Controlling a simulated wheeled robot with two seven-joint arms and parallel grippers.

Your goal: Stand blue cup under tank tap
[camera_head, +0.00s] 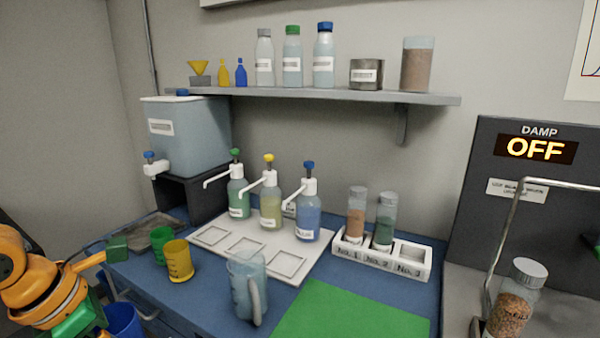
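A blue cup-like vessel (122,321) shows at the lower left, cut by the bottom edge, beside my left gripper and in front of the counter's edge. What it rests on is hidden. My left gripper (103,283) is orange with green pads; one finger stands spread out, and it looks open. I see no clear contact with the blue vessel. The tank (190,140) stands on a black stand at the back left. Its white tap (154,168) with a blue knob hangs over a grey tray (140,232).
A green cup (160,246) and a yellow cup (180,262) stand right of the tray. A clear blue jug (248,290), pump bottles on a white board (215,240), a vial rack (380,257) and a green mat (350,315) fill the counter.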

